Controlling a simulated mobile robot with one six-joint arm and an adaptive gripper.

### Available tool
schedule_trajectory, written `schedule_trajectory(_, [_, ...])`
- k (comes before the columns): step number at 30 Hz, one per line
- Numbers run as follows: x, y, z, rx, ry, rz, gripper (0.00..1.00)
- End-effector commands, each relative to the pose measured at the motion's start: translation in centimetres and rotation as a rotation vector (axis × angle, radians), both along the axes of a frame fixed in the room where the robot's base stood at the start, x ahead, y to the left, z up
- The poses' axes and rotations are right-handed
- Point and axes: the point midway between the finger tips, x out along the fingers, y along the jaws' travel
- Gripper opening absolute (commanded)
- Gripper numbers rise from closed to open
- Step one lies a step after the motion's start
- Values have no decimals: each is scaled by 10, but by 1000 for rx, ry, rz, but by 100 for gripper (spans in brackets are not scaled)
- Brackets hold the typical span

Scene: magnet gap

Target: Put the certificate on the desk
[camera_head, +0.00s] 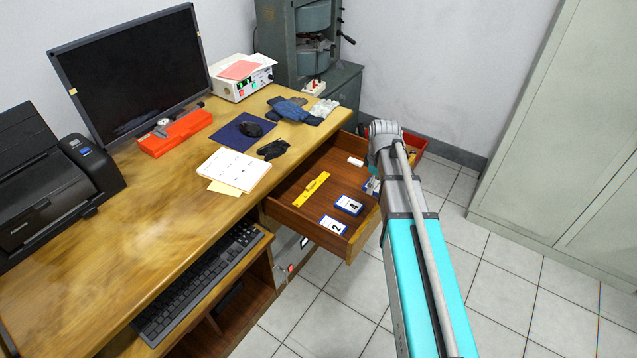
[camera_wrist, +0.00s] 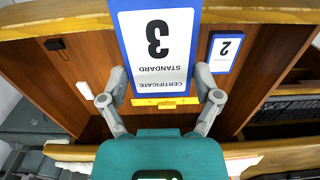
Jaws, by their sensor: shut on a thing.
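My gripper (camera_wrist: 161,84) is shut on a certificate card (camera_wrist: 157,42), white with a blue border, a large 3 and the words "STANDARD CERTIFICATE", upside down in the wrist view. The fingers clasp its two side edges above the open drawer. The desk (camera_head: 130,235) has a wooden top, left of the drawer (camera_head: 350,241).
A yellow level (camera_head: 312,189) and a small white block (camera_head: 355,162) lie in the drawer. The front left desktop is bare.

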Motion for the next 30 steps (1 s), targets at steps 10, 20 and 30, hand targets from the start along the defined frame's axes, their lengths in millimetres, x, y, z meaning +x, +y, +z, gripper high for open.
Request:
schedule_trajectory(10, [0,0,31,0,0,0,35])
schedule_trajectory(20, [0,0,85,0,0,0,35])
schedule_trajectory(30, [0,0,137,0,0,0,35])
